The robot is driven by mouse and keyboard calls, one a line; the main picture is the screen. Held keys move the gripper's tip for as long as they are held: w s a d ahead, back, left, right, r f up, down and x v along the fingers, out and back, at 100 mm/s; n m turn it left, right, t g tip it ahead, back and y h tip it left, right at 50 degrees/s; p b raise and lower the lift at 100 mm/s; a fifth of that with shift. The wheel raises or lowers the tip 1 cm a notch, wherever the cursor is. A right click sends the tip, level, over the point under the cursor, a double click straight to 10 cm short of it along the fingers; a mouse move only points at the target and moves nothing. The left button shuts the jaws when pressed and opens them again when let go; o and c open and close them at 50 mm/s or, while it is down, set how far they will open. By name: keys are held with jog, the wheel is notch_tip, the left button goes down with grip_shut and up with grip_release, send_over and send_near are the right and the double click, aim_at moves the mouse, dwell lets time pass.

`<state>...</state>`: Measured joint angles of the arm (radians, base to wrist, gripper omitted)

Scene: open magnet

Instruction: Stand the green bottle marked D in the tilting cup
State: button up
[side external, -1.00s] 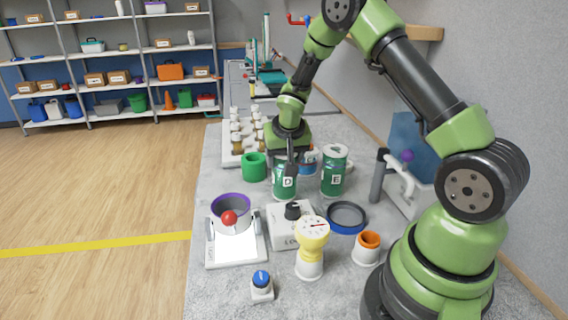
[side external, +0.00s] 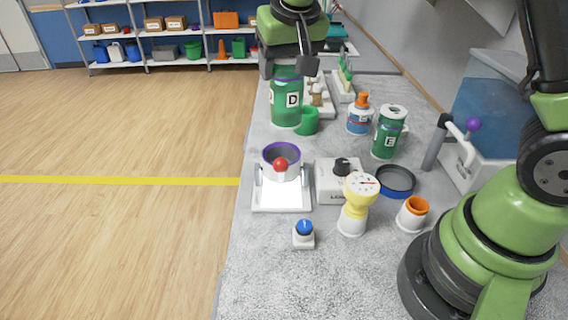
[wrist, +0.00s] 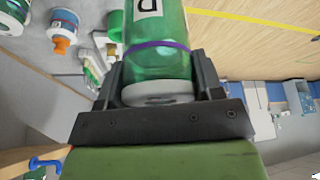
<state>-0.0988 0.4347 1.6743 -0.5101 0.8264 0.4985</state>
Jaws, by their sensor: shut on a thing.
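The green bottle marked D (side external: 287,104) hangs upright in my gripper (side external: 288,72), beyond the tilting cup and apart from it. In the wrist view, the two dark fingers close on both sides of the bottle (wrist: 158,62) near its pale cap, with a purple band just past them. The tilting cup (side external: 281,170) is grey-white with a purple rim and a red ball on its front, and sits between supports on a white base (side external: 281,200). The cup looks roughly upright, and its inside shows no bottle.
A green cup (side external: 308,121) stands right beside the held bottle. A green bottle marked E (side external: 387,134) and an orange-capped bottle (side external: 359,118) stand to the right. A blue button (side external: 304,230) is in front.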

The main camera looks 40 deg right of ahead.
aim_at(280, 120)
jog(key=f, duration=0.1)
jog(key=a+f, duration=0.1)
jog(key=f, duration=0.3)
jog(key=shift+s+a+f, duration=0.15)
jog(key=shift+a, duration=0.2)
jog(key=shift+f, duration=2.05)
jog(key=shift+f, duration=0.15)
jog(key=shift+f, duration=0.15)
jog(key=o, duration=1.1)
jog(key=shift+o, duration=0.2)
